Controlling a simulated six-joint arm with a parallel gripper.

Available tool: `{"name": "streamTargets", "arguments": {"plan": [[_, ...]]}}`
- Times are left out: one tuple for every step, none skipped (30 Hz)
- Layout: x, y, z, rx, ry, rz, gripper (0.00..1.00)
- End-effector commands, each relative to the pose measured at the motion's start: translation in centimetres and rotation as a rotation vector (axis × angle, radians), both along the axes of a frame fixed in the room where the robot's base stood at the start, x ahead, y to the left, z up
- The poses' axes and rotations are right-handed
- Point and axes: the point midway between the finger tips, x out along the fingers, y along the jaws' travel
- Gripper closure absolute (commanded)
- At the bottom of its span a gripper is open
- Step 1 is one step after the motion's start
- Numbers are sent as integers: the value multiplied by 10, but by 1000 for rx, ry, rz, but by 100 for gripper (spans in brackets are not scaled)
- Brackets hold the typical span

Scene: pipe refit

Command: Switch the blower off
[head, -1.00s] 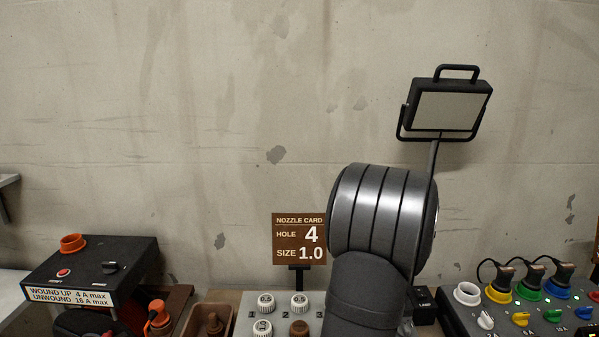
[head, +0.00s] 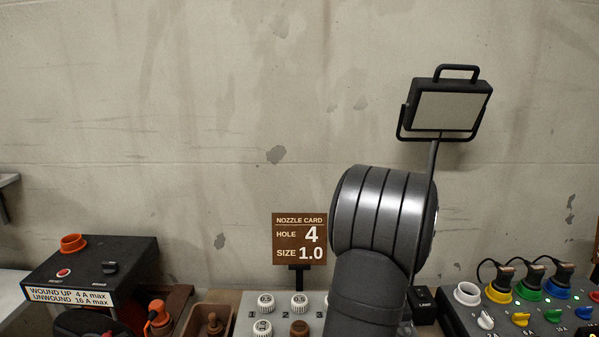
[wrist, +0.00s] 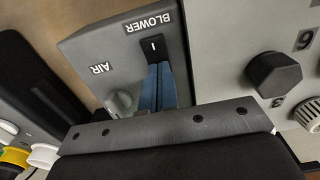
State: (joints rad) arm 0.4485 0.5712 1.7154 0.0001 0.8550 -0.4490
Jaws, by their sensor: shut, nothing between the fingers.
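The blower switch (wrist: 153,46) is a black rocker marked "I" on a grey panel (wrist: 85,45), under the label BLOWER in the wrist view. My gripper (wrist: 160,68) is shut and empty, its blue fingers together. The fingertips are at the lower end of the rocker and hide part of it. I cannot tell whether they touch it or which way it is pressed. A grey AIR knob (wrist: 118,103) sits beside the fingers on the same panel. In the head view my arm covers this area, and the gripper does not show.
A light panel with a black hexagonal knob (wrist: 273,75) lies close on the right in the wrist view. In the head view, a nozzle card (head: 299,240), a lamp (head: 447,108), a socket box (head: 462,318) and a black reel box (head: 130,258) stand around my arm.

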Motion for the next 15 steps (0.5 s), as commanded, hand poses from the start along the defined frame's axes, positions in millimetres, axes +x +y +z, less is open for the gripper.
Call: {"name": "streamTargets", "arguments": {"plan": [[0,0,-1,0,1,0,100],[0,0,0,0,1,0,100],[0,0,0,0,0,0,100],[0,0,1,0,0,0,100],[0,0,2,0,0,0,100],[0,0,5,0,-1,0,100],[0,0,7,-1,-1,0,100],[1,0,10,-1,-2,0,100],[1,0,14,-1,-3,0,100],[1,0,16,-1,-2,0,100],[0,0,18,-1,-2,0,100],[1,0,22,-1,-2,0,100],[1,0,24,-1,-2,0,100],[1,0,26,-1,-2,0,100],[0,0,30,-1,-2,0,100]]}}
